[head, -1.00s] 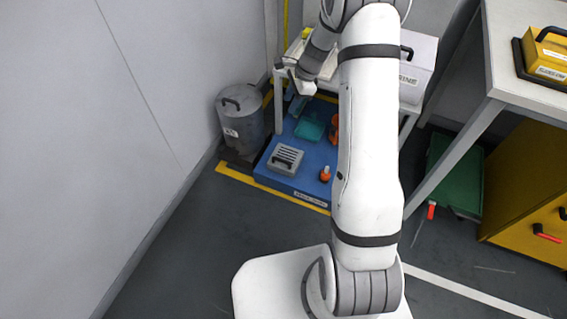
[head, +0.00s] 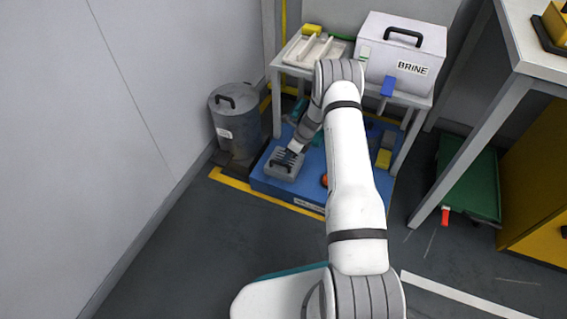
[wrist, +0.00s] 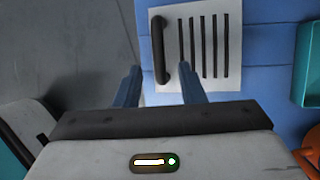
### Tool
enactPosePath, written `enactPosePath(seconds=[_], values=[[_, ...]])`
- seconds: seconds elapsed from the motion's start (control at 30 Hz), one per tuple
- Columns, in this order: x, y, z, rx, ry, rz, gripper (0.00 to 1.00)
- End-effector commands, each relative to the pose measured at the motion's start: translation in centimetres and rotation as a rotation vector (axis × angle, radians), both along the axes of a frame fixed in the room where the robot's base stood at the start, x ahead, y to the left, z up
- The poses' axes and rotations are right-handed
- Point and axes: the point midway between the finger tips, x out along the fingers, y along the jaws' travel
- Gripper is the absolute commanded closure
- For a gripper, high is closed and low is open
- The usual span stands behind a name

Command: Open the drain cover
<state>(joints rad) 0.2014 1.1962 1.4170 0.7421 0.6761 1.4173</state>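The drain cover (head: 279,172) is a light grey slotted plate with a black bar handle (wrist: 159,40). It lies on the blue platform (head: 265,187), and the plate also fills the upper middle of the wrist view (wrist: 232,45). My gripper (head: 291,154) is down at the cover and hides part of it in the head view. In the wrist view my gripper (wrist: 158,72) is open, with its two fingers apart on either side of the handle's near end. Nothing is held. I cannot tell how far the fingertips are above the plate.
A grey lidded bin (head: 228,130) stands left of the platform by the wall. A table above the platform carries a white BRINE box (head: 380,58) and a white tray (head: 310,50). An orange object (head: 324,181) and a teal bin (wrist: 307,65) are right of the cover.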

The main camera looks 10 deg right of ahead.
Motion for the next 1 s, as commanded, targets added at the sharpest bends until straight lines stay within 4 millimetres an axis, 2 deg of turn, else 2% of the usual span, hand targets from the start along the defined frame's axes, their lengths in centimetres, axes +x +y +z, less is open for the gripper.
enactPosePath(seconds=[0.03, 0.2, 0.47, 0.9, 1.0], values=[[0.0, 0.4, -1.3, 0.000, 0.001, 0.001, 0.64], [0.2, 1.3, -3.0, 0.000, 0.000, 0.002, 0.64], [0.2, 1.4, -3.0, -0.001, 0.000, 0.002, 0.64], [0.3, 1.4, -3.0, -0.001, -0.001, 0.003, 0.98], [0.3, 1.4, -3.0, -0.002, -0.001, 0.003, 1.00]])
